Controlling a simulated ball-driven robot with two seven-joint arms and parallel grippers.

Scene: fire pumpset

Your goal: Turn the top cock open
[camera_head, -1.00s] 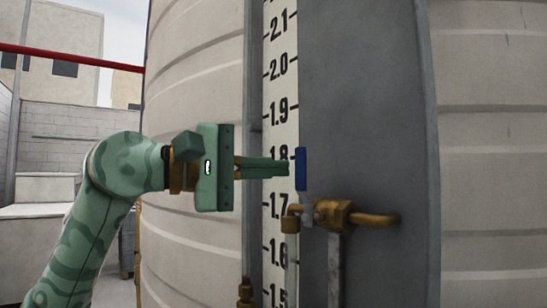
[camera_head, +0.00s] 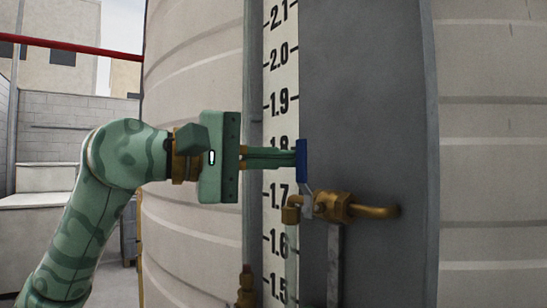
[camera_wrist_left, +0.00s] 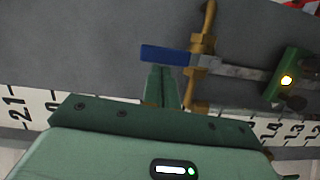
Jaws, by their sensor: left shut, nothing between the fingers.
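The top cock (camera_head: 330,206) is a brass valve with a brass pipe running right into the grey panel. Its lever has a blue handle (camera_head: 302,160) that stands nearly upright above the brass body. My left gripper (camera_head: 293,158) is shut and empty, its fingertips at the left side of the blue handle, seemingly touching it. In the left wrist view the blue handle (camera_wrist_left: 165,55) lies across just beyond the shut fingertips (camera_wrist_left: 161,70), and the brass body (camera_wrist_left: 202,45) is to its right. My right gripper is in neither view.
A white level scale (camera_head: 281,100) with black numbers runs vertically behind my fingers. A grey panel (camera_head: 370,90) stands to the right, on a large ribbed tank (camera_head: 490,150). A second brass fitting (camera_head: 246,285) is low on the left. A green part with a yellow light (camera_wrist_left: 287,78) shows in the wrist view.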

